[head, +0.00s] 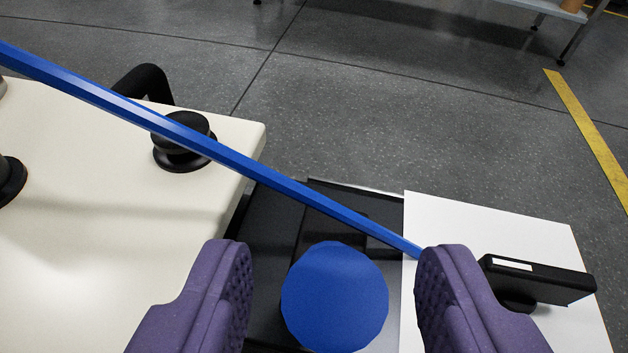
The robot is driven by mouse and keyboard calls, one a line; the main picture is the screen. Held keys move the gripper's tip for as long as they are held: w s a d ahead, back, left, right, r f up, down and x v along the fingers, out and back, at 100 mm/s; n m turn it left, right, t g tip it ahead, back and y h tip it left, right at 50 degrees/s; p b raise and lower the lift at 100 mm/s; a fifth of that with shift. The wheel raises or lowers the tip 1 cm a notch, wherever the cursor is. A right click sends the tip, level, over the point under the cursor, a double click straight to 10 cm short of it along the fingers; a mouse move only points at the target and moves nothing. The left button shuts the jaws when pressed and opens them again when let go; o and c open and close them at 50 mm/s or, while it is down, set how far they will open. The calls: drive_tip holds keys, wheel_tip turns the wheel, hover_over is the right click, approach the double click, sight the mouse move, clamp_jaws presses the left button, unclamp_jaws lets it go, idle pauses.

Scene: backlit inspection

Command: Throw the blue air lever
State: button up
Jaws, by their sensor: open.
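A round, flat-faced blue knob (335,298) shows low in the middle of the head view, between the two purple fingers of my gripper (337,252). My gripper is open, with a gap on each side of the knob. A long straight blue bar (225,155) runs from the upper left down to the right finger, where its end is hidden or stops. I cannot tell whether the bar and the knob are joined, or which belongs to the air lever. What lies under the knob is hidden.
A cream-topped surface (80,200) at left carries a black knob (182,140) and a black curved handle (150,82). A dark panel (272,215) lies beneath. A white board (470,225) and black device (540,278) are at right. Grey floor with a yellow strip (590,130) lies beyond.

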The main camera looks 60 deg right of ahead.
sight(335, 242)
drive_tip(key=shift+b+x, duration=0.6)
drive_tip(key=shift+x, duration=1.4)
clamp_jaws()
drive_tip(key=shift+r, duration=0.1)
